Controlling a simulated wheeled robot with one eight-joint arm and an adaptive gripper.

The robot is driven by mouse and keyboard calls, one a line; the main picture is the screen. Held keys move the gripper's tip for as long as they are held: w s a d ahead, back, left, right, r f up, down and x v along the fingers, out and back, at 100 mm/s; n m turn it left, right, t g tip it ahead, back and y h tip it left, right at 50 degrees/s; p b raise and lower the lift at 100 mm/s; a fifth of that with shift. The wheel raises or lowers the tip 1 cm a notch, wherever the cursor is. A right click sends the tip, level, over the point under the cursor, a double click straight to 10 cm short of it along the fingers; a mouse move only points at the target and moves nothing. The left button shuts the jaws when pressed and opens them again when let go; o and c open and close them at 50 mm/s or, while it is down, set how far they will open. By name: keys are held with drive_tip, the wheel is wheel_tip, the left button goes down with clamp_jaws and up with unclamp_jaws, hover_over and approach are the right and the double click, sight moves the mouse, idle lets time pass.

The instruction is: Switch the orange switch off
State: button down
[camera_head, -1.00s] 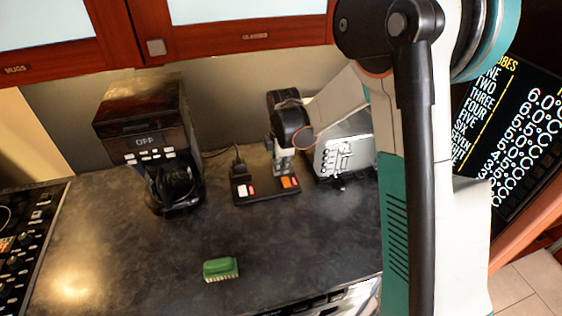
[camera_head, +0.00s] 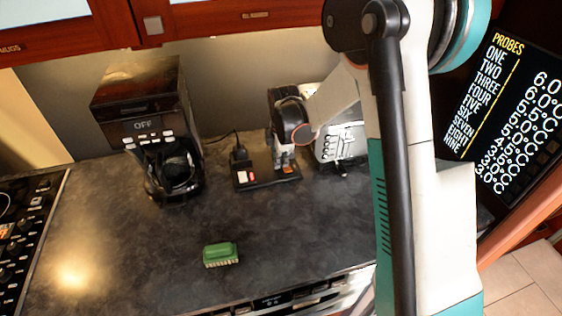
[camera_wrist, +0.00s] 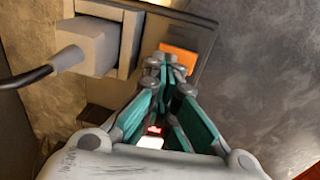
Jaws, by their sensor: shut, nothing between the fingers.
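The orange switch (camera_wrist: 178,58) is on a dark power strip (camera_head: 250,184) on the counter. In the wrist view my gripper's fingertips (camera_wrist: 168,66) are shut and empty, just in front of the orange switch and covering its lower edge. Contact cannot be told. In the head view my gripper (camera_head: 285,163) is low over the right part of the strip, and the orange switch (camera_head: 288,169) shows only in small part beside the fingers. A second switch, white and red (camera_head: 245,176), is to the left on the strip.
A grey plug (camera_wrist: 85,48) with a cord sits beside the orange switch. A coffee machine (camera_head: 150,125) stands left, and a toaster (camera_head: 342,143) stands close on the right. A green sponge (camera_head: 221,254) lies in front. The counter between is clear.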

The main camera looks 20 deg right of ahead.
drive_tip(key=shift+s, duration=0.2)
drive_tip(key=shift+s+r, duration=0.15)
drive_tip(key=shift+s, duration=0.4)
wheel_tip(320, 180, up, 12)
drive_tip(key=s, duration=0.1)
drive_tip(key=shift+s, duration=0.15)
idle(0.5)
idle(0.3)
